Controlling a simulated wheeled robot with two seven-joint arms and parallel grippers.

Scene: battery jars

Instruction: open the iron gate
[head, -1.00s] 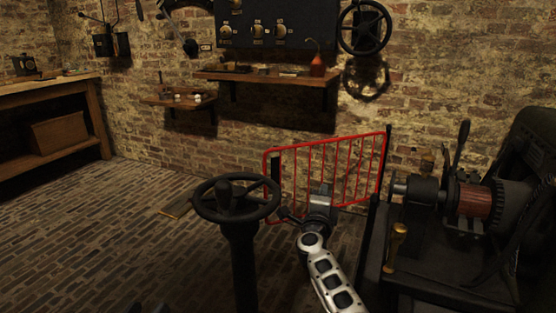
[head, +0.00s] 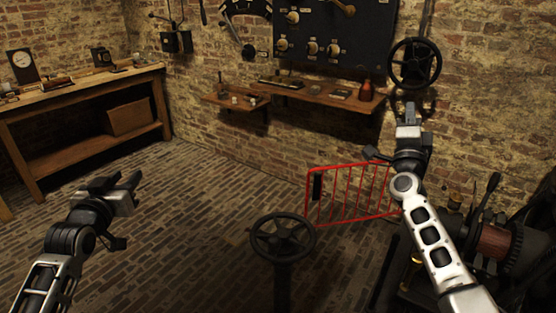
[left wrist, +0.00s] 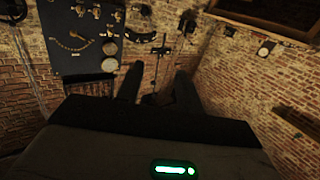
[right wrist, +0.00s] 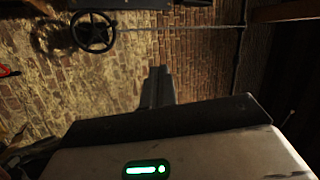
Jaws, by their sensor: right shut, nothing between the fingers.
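The iron gate (head: 347,192) is a low red barred frame in the middle right of the head view, with a dark plate (head: 317,187) near its left end. Its right end is hidden behind my right arm; I cannot tell whether it stands open or shut. My right gripper (head: 410,114) is raised above and right of the gate, fingers shut and empty, not touching it. Its fingers also show together in the right wrist view (right wrist: 158,86). My left gripper (head: 124,182) is open and empty at the left, far from the gate. Its fingers are apart in the left wrist view (left wrist: 157,85).
A dark handwheel (head: 283,238) on a pedestal stands in front of the gate's left end. Machinery (head: 500,240) fills the right side. A wall wheel (head: 415,63) and a wooden shelf (head: 325,95) are behind. A workbench (head: 80,85) stands left. The brick floor between is clear.

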